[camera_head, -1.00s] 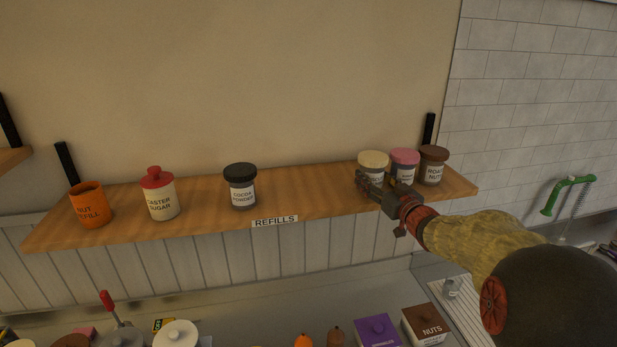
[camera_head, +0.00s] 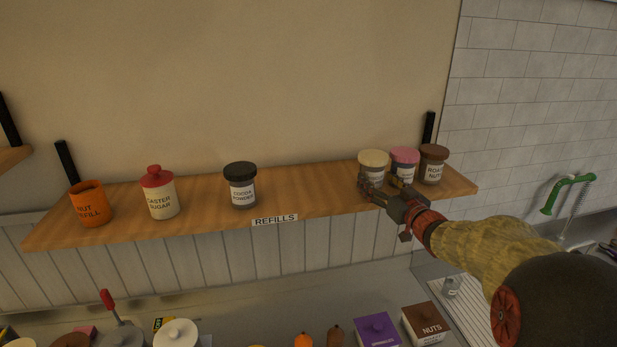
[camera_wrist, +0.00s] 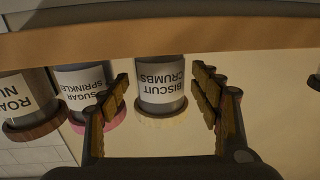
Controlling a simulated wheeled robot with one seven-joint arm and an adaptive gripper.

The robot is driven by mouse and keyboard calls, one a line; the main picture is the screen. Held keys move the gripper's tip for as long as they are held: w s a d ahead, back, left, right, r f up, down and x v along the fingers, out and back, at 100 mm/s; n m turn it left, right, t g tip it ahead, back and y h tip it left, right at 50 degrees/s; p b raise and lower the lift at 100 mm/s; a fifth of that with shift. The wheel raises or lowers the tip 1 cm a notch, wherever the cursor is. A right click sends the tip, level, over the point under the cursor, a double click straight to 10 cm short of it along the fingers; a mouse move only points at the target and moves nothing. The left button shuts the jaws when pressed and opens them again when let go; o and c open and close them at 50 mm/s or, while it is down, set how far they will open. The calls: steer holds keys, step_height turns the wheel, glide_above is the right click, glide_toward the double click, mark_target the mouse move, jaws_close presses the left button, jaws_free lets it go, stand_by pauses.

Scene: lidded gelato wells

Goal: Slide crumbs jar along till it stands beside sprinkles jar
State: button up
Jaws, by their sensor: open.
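The crumbs jar (camera_head: 373,164), with a cream lid and a label reading biscuit crumbs, stands on the wooden shelf near its right end. In the wrist view the crumbs jar (camera_wrist: 162,90) appears upside down between the open fingers. The sprinkles jar (camera_head: 404,159), with a pink lid, stands just right of it in the head view; the sprinkles jar (camera_wrist: 88,92) is left of it in the wrist view, with a small gap at most. My gripper (camera_head: 374,191) is open at the shelf's front, its fingers in front of the crumbs jar's lower part. In the wrist view my gripper (camera_wrist: 162,88) shows nothing clamped.
The brown-lidded roast nuts jar (camera_head: 433,164) stands right of the sprinkles jar. The cocoa powder jar (camera_head: 241,186), caster sugar jar (camera_head: 160,195) and orange nut refill cup (camera_head: 90,206) stand farther left. The shelf (camera_head: 310,193) between cocoa and crumbs is clear.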

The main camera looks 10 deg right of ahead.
mark_target(378, 180)
steer(key=shift+s+d, duration=0.15)
steer(key=shift+s, duration=1.25)
steer(key=shift+s+d, duration=0.15)
steer(key=shift+s, duration=1.2)
steer(key=shift+s, duration=0.1)
steer(key=s+d, duration=0.2)
steer(key=s, duration=1)
steer(key=s+d+f+m+g+h, duration=0.5)
steer(key=d+f+h, duration=0.3)
steer(key=d+f, duration=0.3)
steer(key=s+f+g+b, duration=0.4)
steer(key=s+f+g, duration=0.15)
steer(key=s, duration=0.25)
steer(key=s+a+f+n+y+b, duration=0.1)
steer(key=s+a+f+y+b, duration=0.1)
steer(key=a+f+b, duration=0.4)
steer(key=s+a+f+n+g+y+b, duration=0.1)
steer(key=s+a+f+b, duration=0.4)
steer(key=a, duration=1)
steer(key=s+a+f+n+y+b, duration=0.1)
steer(key=s+a+f+y+b, duration=0.1)
steer(key=s+a+f+b, duration=0.2)
steer(key=a+f+b, duration=0.3)
steer(key=a+b, duration=0.3)
steer(key=shift+a+f+n+g+y+b, duration=0.25)
steer(key=shift+f+n+g+y+b, duration=0.05)
steer(key=shift+g+y+b, duration=0.1)
